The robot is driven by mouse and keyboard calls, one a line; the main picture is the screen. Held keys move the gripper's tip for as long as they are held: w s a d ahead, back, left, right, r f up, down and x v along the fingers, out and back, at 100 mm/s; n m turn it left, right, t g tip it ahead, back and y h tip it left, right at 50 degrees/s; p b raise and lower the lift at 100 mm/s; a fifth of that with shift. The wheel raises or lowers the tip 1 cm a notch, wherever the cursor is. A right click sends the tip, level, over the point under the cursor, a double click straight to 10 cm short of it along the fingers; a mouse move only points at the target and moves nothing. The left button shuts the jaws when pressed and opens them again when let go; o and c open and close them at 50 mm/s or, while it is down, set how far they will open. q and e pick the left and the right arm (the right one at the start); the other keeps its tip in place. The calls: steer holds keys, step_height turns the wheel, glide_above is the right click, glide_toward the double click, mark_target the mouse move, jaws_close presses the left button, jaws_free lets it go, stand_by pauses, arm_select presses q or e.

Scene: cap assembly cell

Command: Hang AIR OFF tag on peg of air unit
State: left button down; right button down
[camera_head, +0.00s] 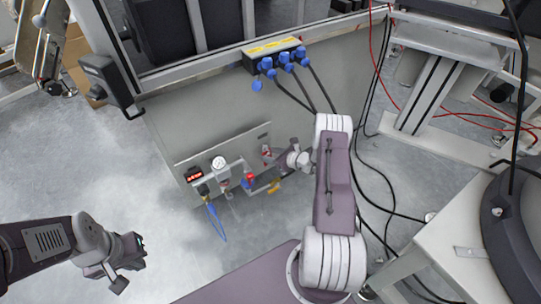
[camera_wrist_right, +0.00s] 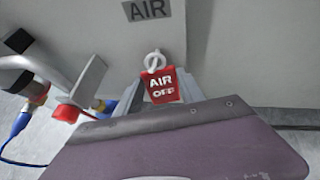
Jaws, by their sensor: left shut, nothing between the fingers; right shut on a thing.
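The red AIR OFF tag (camera_wrist_right: 162,86) shows in the right wrist view between the fingers of my right gripper (camera_wrist_right: 158,92), which is shut on it. A white loop (camera_wrist_right: 153,60) stands at its top edge, close to the panel; I cannot tell whether it is around the peg. In the head view my right gripper (camera_head: 272,157) is at the right part of the air unit's panel (camera_head: 240,141), and the tag is a small red patch there (camera_head: 266,149). My left gripper (camera_head: 119,284) is shut and empty, low at the left, away from the unit.
The air unit carries a pressure gauge (camera_head: 218,162), a red-lit display (camera_head: 194,174), a red and blue valve (camera_head: 249,180) and a blue hose (camera_head: 216,222). An AIR label (camera_wrist_right: 148,9) is above the tag. Blue plugs (camera_head: 284,60) with black cables hang above. Floor at left is clear.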

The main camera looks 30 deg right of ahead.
steer(key=c, duration=0.6)
jaws_free()
steer(key=shift+c, duration=0.2)
steer(key=shift+r, duration=0.1)
steer(key=p+v, duration=0.5)
steer(key=v, duration=0.4)
